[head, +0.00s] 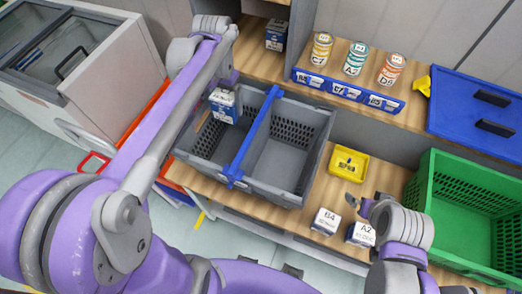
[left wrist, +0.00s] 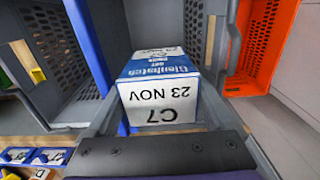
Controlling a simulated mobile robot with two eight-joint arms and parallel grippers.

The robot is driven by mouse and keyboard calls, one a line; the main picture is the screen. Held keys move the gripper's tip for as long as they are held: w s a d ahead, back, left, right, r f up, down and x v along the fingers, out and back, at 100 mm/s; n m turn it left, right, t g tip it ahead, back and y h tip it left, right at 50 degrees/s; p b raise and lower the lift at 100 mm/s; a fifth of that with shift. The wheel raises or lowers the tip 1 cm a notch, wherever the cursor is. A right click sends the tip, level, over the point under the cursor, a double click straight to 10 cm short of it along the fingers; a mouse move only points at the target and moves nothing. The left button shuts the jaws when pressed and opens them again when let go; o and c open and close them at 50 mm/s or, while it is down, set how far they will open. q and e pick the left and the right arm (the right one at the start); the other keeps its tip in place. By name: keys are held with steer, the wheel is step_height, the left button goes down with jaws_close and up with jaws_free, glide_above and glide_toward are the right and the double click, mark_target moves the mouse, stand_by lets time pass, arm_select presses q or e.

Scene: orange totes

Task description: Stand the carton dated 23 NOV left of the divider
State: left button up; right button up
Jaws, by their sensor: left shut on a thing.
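The carton dated 23 NOV (left wrist: 163,104) is white and blue, with C7 on its label. My left gripper (head: 228,86) is shut on it, with one finger on each side in the left wrist view. In the head view the carton (head: 223,104) is over the left compartment of the grey tote (head: 293,195), near its back rim. The blue divider (head: 250,140) runs across the tote to the right of the carton. Whether the carton's base touches the tote floor is hidden. My right gripper (head: 364,204) is near the front cartons; its jaw opening is unclear.
Cartons B4 (head: 325,221) and A2 (head: 360,234) stand on the wooden table. A yellow bin (head: 348,164) and green crate (head: 464,210) are right of the tote. Several cans stand behind blue bins (head: 347,91). Another carton (head: 276,34) is at the back. The right compartment looks empty.

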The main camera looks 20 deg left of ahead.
mark_target(228, 112)
arm_select(q)
step_height(228, 112, down, 4)
steer(key=shift+f+b, duration=0.2)
steer(key=shift+b, duration=0.3)
steer(key=shift+s+f+b, duration=0.2)
steer(key=shift+f+b, duration=0.6)
steer(key=shift+f, duration=2.25)
steer(key=shift+s+f+b, duration=0.15)
steer(key=shift+f+b, duration=0.6)
steer(key=shift+f, duration=2.35)
steer(key=shift+s+f+b, duration=0.2)
steer(key=shift+f+b, duration=0.6)
steer(key=shift+f, duration=2.25)
arm_select(e)
steer(key=s+f, duration=0.4)
steer(key=f, duration=0.4)
steer(key=shift+f+g, duration=0.3)
arm_select(q)
steer(key=shift+f, duration=0.2)
steer(key=o, duration=1.4)
arm_select(e)
steer(key=shift+f, duration=0.15)
arm_select(q)
steer(key=shift+r, duration=0.1)
